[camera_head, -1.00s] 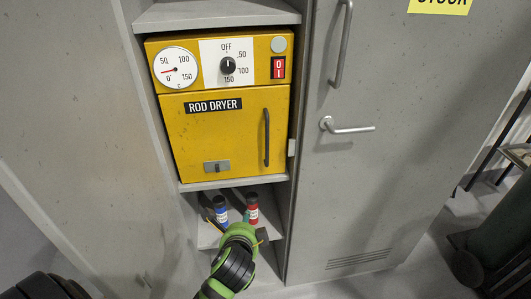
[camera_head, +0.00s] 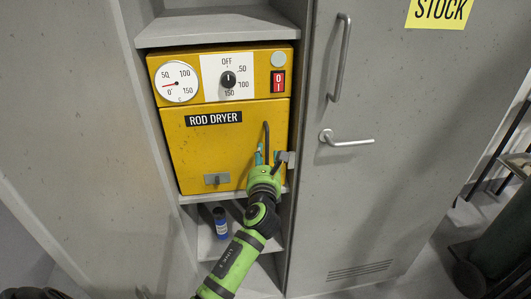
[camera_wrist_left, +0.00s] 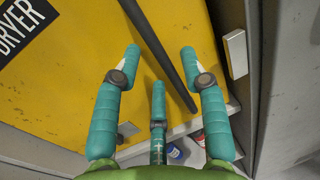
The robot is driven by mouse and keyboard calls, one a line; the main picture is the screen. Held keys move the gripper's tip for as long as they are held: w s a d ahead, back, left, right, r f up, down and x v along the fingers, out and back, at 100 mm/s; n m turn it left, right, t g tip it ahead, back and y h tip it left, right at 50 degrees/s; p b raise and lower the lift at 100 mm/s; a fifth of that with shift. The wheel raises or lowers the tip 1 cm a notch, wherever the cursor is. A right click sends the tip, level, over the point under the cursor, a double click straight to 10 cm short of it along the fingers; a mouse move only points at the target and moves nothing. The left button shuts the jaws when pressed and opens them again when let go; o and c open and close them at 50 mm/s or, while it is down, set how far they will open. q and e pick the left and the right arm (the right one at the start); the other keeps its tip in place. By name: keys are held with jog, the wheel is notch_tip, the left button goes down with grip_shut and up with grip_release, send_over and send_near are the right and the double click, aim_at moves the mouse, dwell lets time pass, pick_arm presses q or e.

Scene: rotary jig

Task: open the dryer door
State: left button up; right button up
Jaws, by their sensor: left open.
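The yellow rod dryer (camera_head: 225,155) sits in a grey cabinet niche, its door shut as far as I see. Its dark vertical door handle (camera_head: 266,140) is at the door's right side. The handle (camera_wrist_left: 163,50) crosses the left wrist view as a dark bar between my spread teal fingers. My left gripper (camera_head: 268,156) is open at the handle's lower part in the head view. In the left wrist view the left gripper (camera_wrist_left: 159,62) has fingers on both sides of the bar, and contact cannot be told. My right gripper is not in view.
A blue bottle (camera_head: 221,224) stands on the shelf below; a red one (camera_wrist_left: 196,138) shows in the wrist view. A grey locker door with a lever handle (camera_head: 345,139) is close on the right. A grey cabinet panel (camera_head: 80,130) is on the left.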

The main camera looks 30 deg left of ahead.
pick_arm(q)
jog(key=shift+x, duration=0.85)
grip_shut()
jog(key=shift+s+d, duration=0.1)
jog(key=shift+s, duration=0.05)
